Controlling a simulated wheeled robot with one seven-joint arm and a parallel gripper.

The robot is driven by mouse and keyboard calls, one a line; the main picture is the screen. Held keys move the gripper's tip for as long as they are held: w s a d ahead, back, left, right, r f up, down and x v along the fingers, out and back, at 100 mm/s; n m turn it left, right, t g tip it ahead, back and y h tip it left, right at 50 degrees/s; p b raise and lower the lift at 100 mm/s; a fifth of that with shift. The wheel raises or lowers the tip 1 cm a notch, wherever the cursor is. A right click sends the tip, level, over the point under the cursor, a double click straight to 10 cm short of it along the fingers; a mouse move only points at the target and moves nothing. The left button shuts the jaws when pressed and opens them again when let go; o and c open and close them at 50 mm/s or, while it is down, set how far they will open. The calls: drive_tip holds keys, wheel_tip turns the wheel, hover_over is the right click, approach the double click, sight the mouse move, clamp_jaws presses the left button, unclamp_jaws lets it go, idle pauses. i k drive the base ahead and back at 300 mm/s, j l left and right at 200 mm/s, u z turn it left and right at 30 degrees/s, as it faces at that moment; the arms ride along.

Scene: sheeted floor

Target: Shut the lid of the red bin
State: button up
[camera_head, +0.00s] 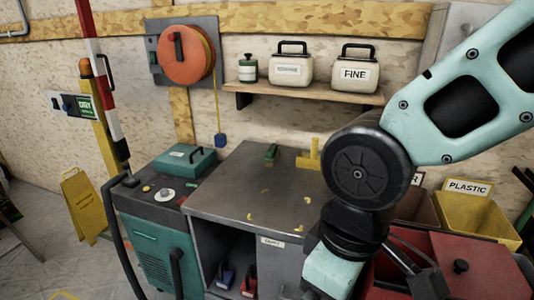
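The red bin (490,272) is at the bottom right, partly behind my arm and cut off by the frame's lower edge. A red panel with a black round knob shows there, and it looks like the lid (485,252). I cannot tell how far open it is. My arm reaches in from the upper right and bends down just left of the bin. Its teal end section runs out of the bottom of the picture.
A yellow bin labelled PLASTIC (478,217) stands behind the red bin, with a brownish bin (417,207) beside it. A grey workbench (230,200) is left of my arm. A teal machine (152,250) and a yellow floor sign (82,203) are farther left.

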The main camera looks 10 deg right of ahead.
sight(472, 269)
drive_tip(key=z, duration=1.5)
drive_tip(key=i+j+u, duration=0.15)
drive_tip(key=j+u, duration=0.25)
drive_tip(key=l, duration=0.1)
